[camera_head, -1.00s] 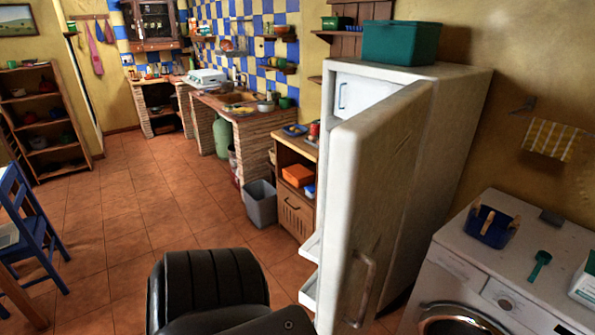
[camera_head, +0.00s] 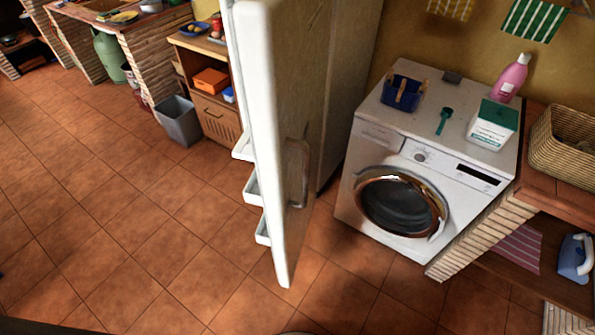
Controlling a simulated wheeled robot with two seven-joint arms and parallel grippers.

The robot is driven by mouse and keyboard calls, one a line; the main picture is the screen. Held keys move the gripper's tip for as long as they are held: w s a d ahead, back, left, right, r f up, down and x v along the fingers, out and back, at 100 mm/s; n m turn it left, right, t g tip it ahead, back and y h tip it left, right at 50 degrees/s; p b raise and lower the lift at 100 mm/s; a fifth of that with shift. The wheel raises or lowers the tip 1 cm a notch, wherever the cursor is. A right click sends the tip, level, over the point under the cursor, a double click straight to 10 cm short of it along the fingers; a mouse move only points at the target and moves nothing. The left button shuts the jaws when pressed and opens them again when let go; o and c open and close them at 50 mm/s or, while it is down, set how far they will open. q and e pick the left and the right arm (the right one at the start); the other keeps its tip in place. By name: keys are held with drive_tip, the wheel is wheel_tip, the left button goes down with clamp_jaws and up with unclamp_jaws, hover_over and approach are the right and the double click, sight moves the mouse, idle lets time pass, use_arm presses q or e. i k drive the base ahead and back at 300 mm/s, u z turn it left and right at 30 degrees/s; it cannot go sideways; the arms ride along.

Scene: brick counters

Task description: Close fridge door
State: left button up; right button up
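The white fridge door (camera_head: 262,130) stands wide open in the head view, swung out toward me from the fridge body (camera_head: 350,85). Its outer face with the grey handle (camera_head: 299,172) faces right, toward the washing machine. White door shelves (camera_head: 254,188) show along its left, inner side. The fridge interior is hidden from this angle. Neither of my grippers is in view.
A white washing machine (camera_head: 390,205) stands right of the fridge, with a box (camera_head: 493,124) and a pink bottle (camera_head: 511,78) on top. A brick counter with a wicker basket (camera_head: 565,145) is farther right. A grey bin (camera_head: 178,121) stands left. The tiled floor (camera_head: 120,215) at left is clear.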

sight(281, 47)
drive_tip(key=i, duration=0.45)
drive_tip(key=u, duration=1.95)
drive_tip(key=k, duration=0.65)
drive_tip(key=z, duration=1.15)
